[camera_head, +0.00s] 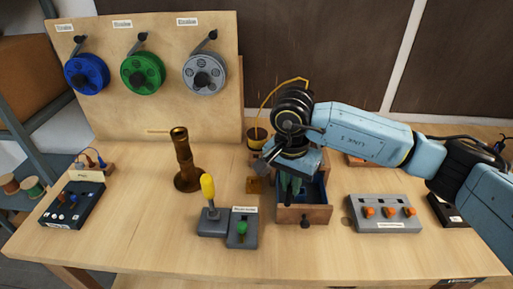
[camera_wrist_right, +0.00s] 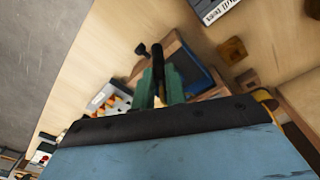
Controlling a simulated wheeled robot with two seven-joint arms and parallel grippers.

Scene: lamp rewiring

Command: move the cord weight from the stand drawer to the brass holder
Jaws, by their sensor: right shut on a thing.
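My right gripper (camera_head: 290,188) points down over the open stand drawer (camera_head: 305,214), which has a wooden front and a blue inside. In the right wrist view its green fingers (camera_wrist_right: 160,86) are shut on a dark, slim upright piece, which looks like the cord weight (camera_wrist_right: 158,60). It is at the drawer; I cannot tell whether it still touches the drawer floor. A small brass-coloured block (camera_head: 255,185), seemingly the brass holder, lies left of the drawer; it also shows in the wrist view (camera_wrist_right: 232,50). My left gripper is not in view.
A tall brass column (camera_head: 183,160) stands left of centre. Two grey switch boxes (camera_head: 242,228), one with a yellow lever, sit in front of the brass block. A grey panel with orange knobs (camera_head: 384,213) is right of the drawer. A spool board (camera_head: 150,75) stands behind.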

